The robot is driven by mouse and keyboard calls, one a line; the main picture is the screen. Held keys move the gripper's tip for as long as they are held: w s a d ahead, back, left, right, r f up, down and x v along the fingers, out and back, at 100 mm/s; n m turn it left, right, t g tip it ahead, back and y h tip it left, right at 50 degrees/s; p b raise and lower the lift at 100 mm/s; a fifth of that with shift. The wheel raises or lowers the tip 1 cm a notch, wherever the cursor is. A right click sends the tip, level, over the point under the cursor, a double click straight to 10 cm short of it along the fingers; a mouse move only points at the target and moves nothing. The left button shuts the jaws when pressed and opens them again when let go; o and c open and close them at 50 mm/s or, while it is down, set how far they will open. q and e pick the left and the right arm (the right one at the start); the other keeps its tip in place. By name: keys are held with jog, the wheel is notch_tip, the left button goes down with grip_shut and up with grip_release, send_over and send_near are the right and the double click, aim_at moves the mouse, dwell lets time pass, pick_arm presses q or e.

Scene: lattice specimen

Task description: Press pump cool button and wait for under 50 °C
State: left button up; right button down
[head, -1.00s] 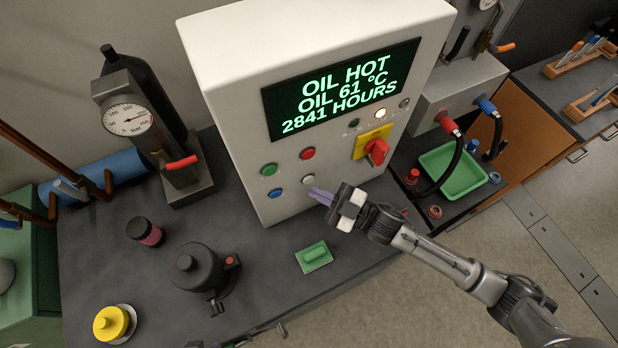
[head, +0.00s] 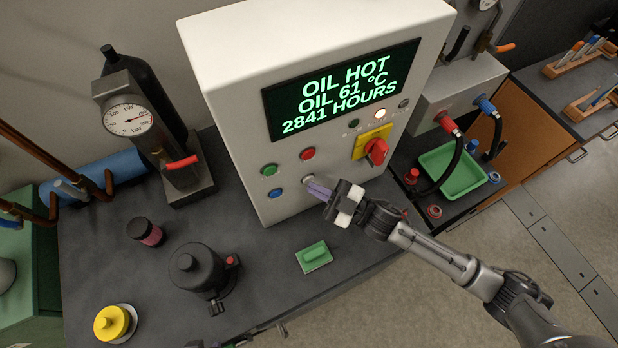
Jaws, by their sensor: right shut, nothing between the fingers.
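The white control cabinet (head: 225,85) has a dark display (head: 340,90) reading OIL HOT, OIL 61 °C, 2841 HOURS. Below it are a green button (head: 269,170), a red button (head: 307,153), a blue button (head: 274,193) and a pale button (head: 307,179). I cannot read any labels on the buttons. My right gripper (head: 312,186) is shut and empty, its purple fingertips at the pale button and partly covering it. I cannot tell whether they touch or press it. My left gripper is not in view.
A red rotary switch (head: 376,151) on a yellow plate and a lit white lamp (head: 380,114) are on the cabinet. A green block (head: 314,256), a black pot (head: 197,268) and a yellow knob (head: 111,322) are on the bench. A green tray (head: 462,178) lies right.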

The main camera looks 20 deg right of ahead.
jog(key=shift+w, duration=0.2)
dwell(0.6)
jog(key=shift+s, duration=0.15)
jog(key=shift+s+d+p, duration=0.1)
jog(key=shift+s+p, duration=0.3)
jog(key=shift+s, duration=0.2)
jog(key=shift+s, duration=0.1)
jog(key=shift+s+d+p, duration=0.2)
jog(key=shift+s+p, duration=0.25)
jog(key=shift+s, duration=0.75)
jog(key=shift+s+d+p, duration=0.15)
jog(key=shift+s+p, duration=0.3)
jog(key=shift+s, duration=0.75)
